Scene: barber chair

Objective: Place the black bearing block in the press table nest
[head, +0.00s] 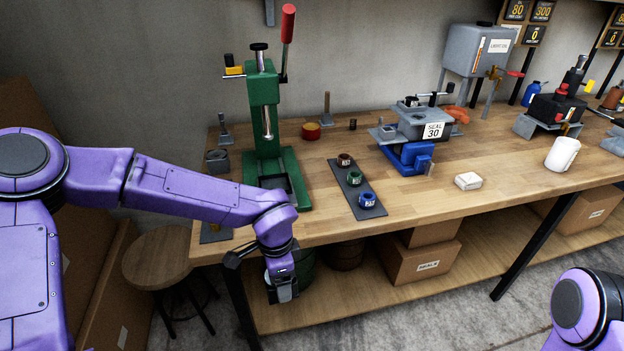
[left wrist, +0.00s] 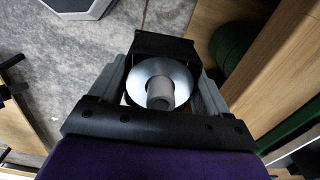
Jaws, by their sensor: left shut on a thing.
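My left gripper (head: 284,291) hangs in front of the bench's front edge, below the bench top, in the head view. In the left wrist view its fingers (left wrist: 162,88) are shut on the black bearing block (left wrist: 165,44). A silver ring with a pale round centre shows in the block between the fingers. In the head view the block is hard to tell from the dark gripper. The green press (head: 264,105) stands on the bench behind the gripper. Its table nest (head: 277,186) is a dark recess in the green base, partly hidden by my left arm. My right gripper is out of view.
A dark strip with coloured rings (head: 368,212) lies right of the press. A grey block (head: 217,159) stands left of it. A stool (head: 157,257) stands at left. A lower shelf (head: 380,295) runs beneath.

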